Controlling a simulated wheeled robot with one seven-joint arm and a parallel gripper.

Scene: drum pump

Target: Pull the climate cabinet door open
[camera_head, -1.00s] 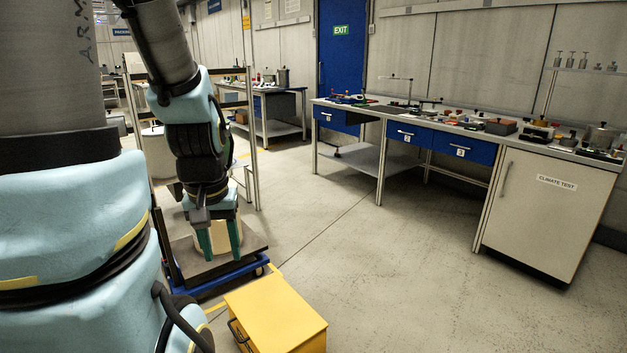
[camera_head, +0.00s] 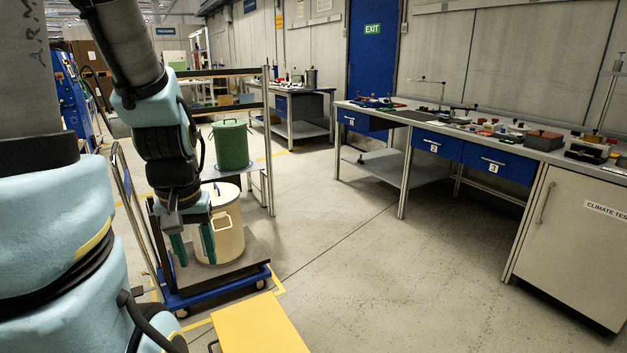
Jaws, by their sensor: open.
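The climate cabinet (camera_head: 565,245) is a pale cabinet under the right end of the long workbench, labelled "CLIMATE TEST". Its door is shut, with a vertical bar handle (camera_head: 546,202) near the door's left edge. The cabinet's right side is cut off by the picture edge. My gripper (camera_head: 193,250) is at the left, pointing down with two green fingers apart and nothing seen between them. It is far from the cabinet, with open floor between, and appears in front of a cream drum.
The cream drum (camera_head: 229,225) stands on a blue-framed trolley (camera_head: 217,293). A yellow box (camera_head: 262,328) is at the bottom centre. A green drum (camera_head: 232,146) stands behind. The workbench (camera_head: 395,115) has blue drawers. The floor (camera_head: 390,280) between trolley and cabinet is clear.

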